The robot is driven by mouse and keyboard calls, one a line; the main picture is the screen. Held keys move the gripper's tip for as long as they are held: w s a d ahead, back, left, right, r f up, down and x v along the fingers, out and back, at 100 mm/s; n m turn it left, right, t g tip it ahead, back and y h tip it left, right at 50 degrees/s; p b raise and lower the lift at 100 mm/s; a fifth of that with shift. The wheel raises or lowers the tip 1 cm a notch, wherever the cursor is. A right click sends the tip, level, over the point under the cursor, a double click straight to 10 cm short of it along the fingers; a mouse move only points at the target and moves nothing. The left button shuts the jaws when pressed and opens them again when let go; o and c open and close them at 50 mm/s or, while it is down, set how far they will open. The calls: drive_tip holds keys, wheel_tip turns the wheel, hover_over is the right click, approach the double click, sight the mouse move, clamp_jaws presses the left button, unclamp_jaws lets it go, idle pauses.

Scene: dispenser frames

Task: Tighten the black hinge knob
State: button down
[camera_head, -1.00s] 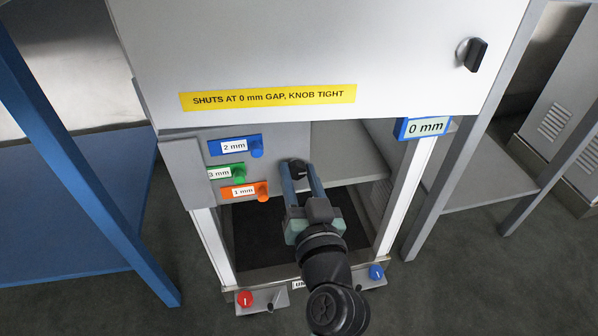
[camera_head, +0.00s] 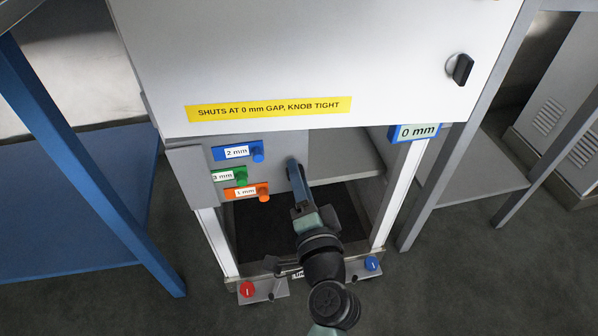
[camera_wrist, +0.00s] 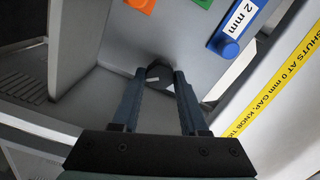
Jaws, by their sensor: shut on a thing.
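The black hinge knob (camera_wrist: 158,74) sits on the grey side panel, in the upper middle of the wrist view, and shows a small white mark. My gripper (camera_wrist: 160,78) has one finger on each side of it and is shut on it. In the head view my gripper (camera_head: 293,165) reaches up to the panel, its fingers nearly in line with each other. They hide the knob there.
Blue (camera_head: 257,151), green (camera_head: 241,174) and orange (camera_head: 263,192) pegs with mm labels sit just left of my gripper. The white door (camera_head: 320,60) with a yellow label hangs above. A blue sign (camera_head: 416,132) reads 0 mm. Red (camera_head: 247,289) and blue (camera_head: 372,263) knobs are low in front.

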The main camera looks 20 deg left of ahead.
drive_tip(key=shift+m+p, duration=1.45)
drive_tip(key=shift+m, duration=2.15)
drive_tip(key=shift+f, duration=0.1)
drive_tip(key=shift+c, duration=2.2)
unclamp_jaws()
drive_tip(key=p+v, duration=0.1)
drive_tip(key=v, duration=1.2)
drive_tip(key=shift+p, duration=0.35)
